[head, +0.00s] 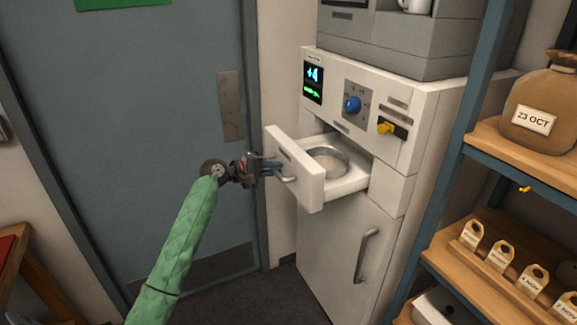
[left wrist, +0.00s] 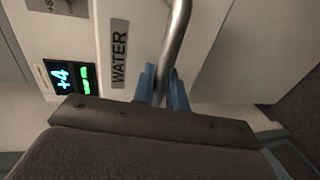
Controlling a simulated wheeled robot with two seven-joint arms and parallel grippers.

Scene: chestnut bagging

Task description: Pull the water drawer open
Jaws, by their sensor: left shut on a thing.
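The water drawer (head: 312,190) is pulled out from the white cabinet in the head view, with a round metal pan (head: 328,160) inside it. The left wrist view shows its front with a WATER label (left wrist: 119,54) and a metal bar handle (left wrist: 176,36). My left gripper (head: 274,169) is at the drawer front, its blue fingers (left wrist: 161,88) shut on the handle, one on each side of the bar. My right gripper is not in view.
The white cabinet (head: 340,245) has a lit display (head: 313,82), a blue knob (head: 352,104) and a yellow lever (head: 386,128). A closed lower door with a handle (head: 366,255) is below. A shelf with a sack (head: 541,105) and tags stands right. A grey-blue door (head: 130,130) is at left.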

